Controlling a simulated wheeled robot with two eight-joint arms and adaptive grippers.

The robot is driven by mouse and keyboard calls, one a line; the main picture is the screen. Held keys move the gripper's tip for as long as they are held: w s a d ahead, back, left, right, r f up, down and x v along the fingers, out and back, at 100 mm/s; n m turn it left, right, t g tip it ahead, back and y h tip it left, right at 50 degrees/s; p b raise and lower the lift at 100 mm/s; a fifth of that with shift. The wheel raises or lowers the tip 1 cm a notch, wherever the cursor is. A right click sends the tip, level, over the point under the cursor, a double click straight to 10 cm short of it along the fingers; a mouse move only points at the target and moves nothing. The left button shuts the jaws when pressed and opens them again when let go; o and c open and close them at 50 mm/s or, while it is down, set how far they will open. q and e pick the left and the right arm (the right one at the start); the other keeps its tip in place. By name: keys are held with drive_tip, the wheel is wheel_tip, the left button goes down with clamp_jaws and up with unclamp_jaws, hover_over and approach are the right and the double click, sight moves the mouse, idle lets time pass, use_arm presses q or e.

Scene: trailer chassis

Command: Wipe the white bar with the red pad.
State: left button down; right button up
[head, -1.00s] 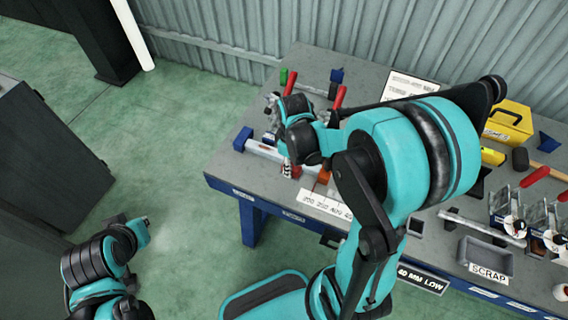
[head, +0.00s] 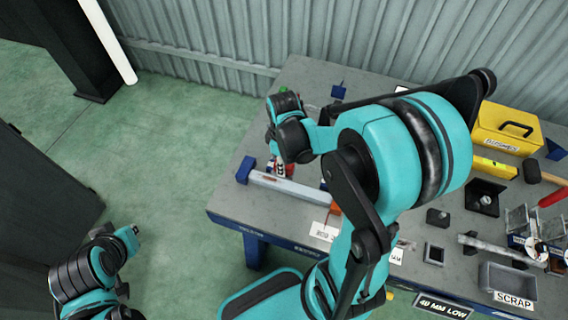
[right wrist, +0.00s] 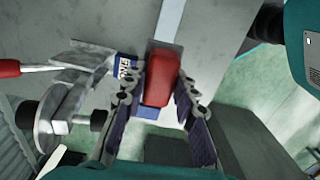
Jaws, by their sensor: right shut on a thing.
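The white bar (head: 292,188) lies on the grey bench in the head view, between a blue block at its left end and an orange piece at its right. In the right wrist view the bar (right wrist: 171,18) runs up from the red pad (right wrist: 160,80). My right gripper (right wrist: 160,92) is shut on the pad, one finger on each side. The pad covers the bar near a blue piece; whether it touches the bar is unclear. In the head view my right gripper (head: 281,169) is mostly hidden by its wrist. My left gripper (head: 131,238) is off the bench; its fingers are unclear.
The blue end block (head: 244,170) and orange piece (head: 335,208) stand at the bar's ends. A red-handled metal clamp (right wrist: 65,90) is close left of my right gripper in the wrist view. A yellow box (head: 506,130) and scrap tray (head: 508,285) are farther right.

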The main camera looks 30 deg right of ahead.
drive_tip(key=shift+w+f, duration=0.1)
drive_tip(key=shift+w, duration=0.1)
drive_tip(key=shift+s+f+b, duration=0.35)
drive_tip(key=shift+s+b, duration=0.05)
drive_tip(key=shift+b, duration=0.1)
drive_tip(key=shift+f+b, duration=0.3)
drive_tip(key=shift+f, duration=0.1)
wheel_tip(320, 180, down, 3)
drive_tip(key=shift+w+r+b, duration=0.1)
drive_tip(key=shift+w+b, duration=0.05)
drive_tip(key=shift+b, duration=1)
drive_tip(key=shift+f+b, duration=0.45)
drive_tip(key=shift+f, duration=0.2)
drive_tip(key=shift+f+b, duration=0.9)
drive_tip(key=shift+f, duration=0.1)
drive_tip(key=shift+a, duration=0.1)
